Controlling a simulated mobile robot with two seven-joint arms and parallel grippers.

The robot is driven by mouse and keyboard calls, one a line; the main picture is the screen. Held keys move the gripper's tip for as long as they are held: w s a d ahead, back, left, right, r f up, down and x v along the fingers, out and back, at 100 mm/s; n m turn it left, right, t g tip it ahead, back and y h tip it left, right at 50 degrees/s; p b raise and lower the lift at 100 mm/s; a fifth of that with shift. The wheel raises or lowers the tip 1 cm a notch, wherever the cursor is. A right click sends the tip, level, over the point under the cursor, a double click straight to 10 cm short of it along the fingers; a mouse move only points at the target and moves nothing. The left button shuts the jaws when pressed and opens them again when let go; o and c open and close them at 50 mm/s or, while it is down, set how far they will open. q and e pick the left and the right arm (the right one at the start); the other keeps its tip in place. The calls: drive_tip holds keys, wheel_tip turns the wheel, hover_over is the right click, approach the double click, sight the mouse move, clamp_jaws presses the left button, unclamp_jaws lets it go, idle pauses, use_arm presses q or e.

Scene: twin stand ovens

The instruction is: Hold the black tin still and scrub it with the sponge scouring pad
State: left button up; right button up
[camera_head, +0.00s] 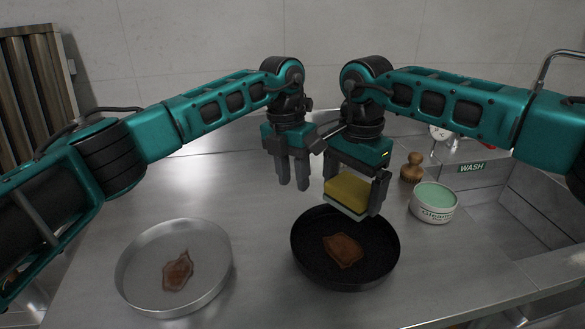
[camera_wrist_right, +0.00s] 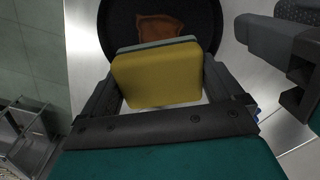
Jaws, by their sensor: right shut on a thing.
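The black tin (camera_head: 374,272) is a round, dark pan on the steel counter, with a brown stain (camera_head: 343,250) on its floor. It also shows in the right wrist view (camera_wrist_right: 120,22). My right gripper (camera_head: 352,190) is shut on the yellow sponge (camera_head: 348,188), with its pale scouring pad (camera_head: 345,206) facing down. The sponge (camera_wrist_right: 158,75) is over the tin's far part, seemingly above its floor; contact is unclear. My left gripper (camera_head: 293,172) is empty, its fingers apart and pointing down, behind and left of the tin, not touching it.
A silvery round tin (camera_head: 215,280) with a brown stain lies at left. A tub of green paste (camera_head: 434,202) and a wooden-handled brush (camera_head: 412,168) stand right of the black tin. A sink marked WASH (camera_head: 520,215) is at far right.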

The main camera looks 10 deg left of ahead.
sight(299, 219)
use_arm(q)
drive_tip(key=f, duration=0.3)
drive_tip(key=d+f, duration=0.1)
drive_tip(key=f, duration=0.6)
drive_tip(key=shift+s+d+f, duration=0.15)
drive_tip(key=shift+s+f, duration=0.15)
clamp_jaws()
